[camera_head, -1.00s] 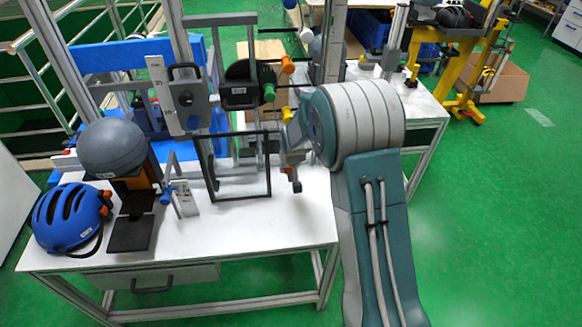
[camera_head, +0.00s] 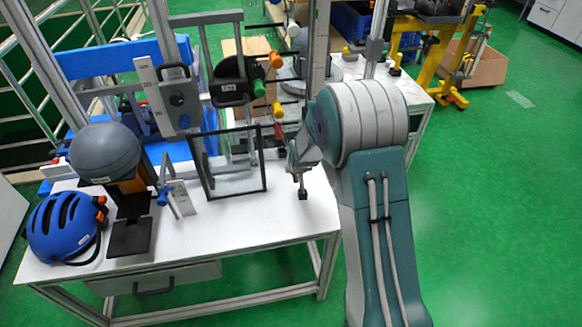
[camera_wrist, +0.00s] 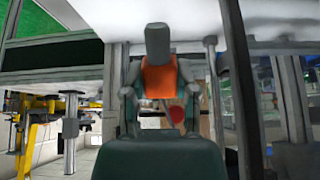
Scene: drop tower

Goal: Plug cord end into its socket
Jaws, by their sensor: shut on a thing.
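My gripper (camera_wrist: 158,92) is shut on the cord end (camera_wrist: 158,46), a grey block with an orange band between the two fingers in the wrist view. In the head view my gripper (camera_head: 299,172) is above the right part of the white table, and the cord end's dark tip (camera_head: 303,194) points down below it. From this view I cannot tell whether the tip touches the tabletop. I cannot make out the socket for certain in either view, nor the run of the cord.
A black upright frame (camera_head: 264,170) stands just left of my gripper. Coloured knobs (camera_head: 276,60) sit behind it. A grey ball (camera_head: 106,152) and a blue helmet (camera_head: 62,225) are at the left of the table (camera_head: 250,220). The front of the tabletop is clear.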

